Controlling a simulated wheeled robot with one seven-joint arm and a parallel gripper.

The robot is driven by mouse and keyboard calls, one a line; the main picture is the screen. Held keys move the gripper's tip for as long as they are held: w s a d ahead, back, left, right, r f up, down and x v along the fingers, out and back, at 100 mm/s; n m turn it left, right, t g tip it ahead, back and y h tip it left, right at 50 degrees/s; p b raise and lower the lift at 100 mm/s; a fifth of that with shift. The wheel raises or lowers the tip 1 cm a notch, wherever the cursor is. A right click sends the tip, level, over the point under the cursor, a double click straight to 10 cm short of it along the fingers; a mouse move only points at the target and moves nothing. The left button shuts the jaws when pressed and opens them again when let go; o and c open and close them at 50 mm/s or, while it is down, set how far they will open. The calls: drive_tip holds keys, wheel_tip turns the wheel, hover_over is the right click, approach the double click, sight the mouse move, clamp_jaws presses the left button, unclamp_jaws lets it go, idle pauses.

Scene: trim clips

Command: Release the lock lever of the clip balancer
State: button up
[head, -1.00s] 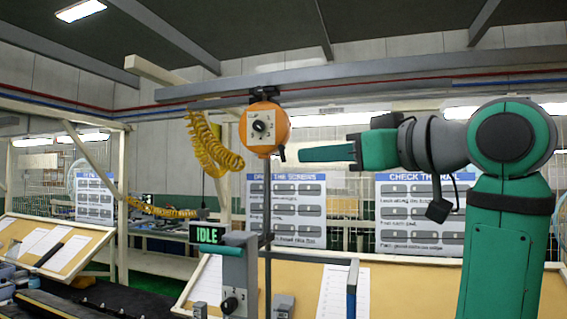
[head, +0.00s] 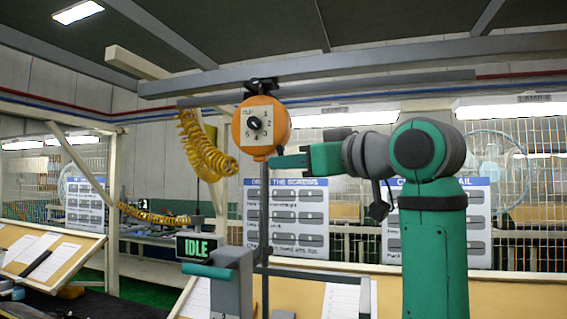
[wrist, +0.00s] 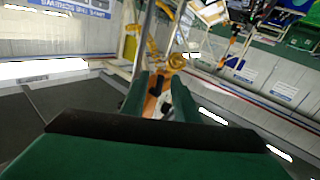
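The clip balancer (head: 262,127) is an orange round housing with a white numbered dial plate and a black knob, hanging from the overhead rail. My gripper (head: 273,162) is at its lower right edge in the head view, and the fingertips overlap the housing there. The lock lever is mostly hidden behind the fingers in the head view. In the wrist view my gripper (wrist: 163,90) shows two green fingers with a gap between them. The orange housing (wrist: 150,106) shows in that gap, with a small dark part by the left finger. I cannot tell whether the fingers touch the lever.
A yellow coiled hose (head: 203,147) hangs just left of the balancer. A dark vertical pole (head: 264,215) stands below it. Sign boards (head: 299,215) and mesh fencing stand behind. The overhead rail (head: 370,67) runs above.

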drive_tip(key=shift+x, duration=1.2)
drive_tip(key=shift+c, duration=0.7)
clamp_jaws()
drive_tip(key=shift+a+m+t+y, duration=0.25)
drive_tip(key=shift+m+t+y, duration=0.15)
drive_tip(key=shift+m+t, duration=0.1)
drive_tip(key=shift+o, duration=0.7)
unclamp_jaws()
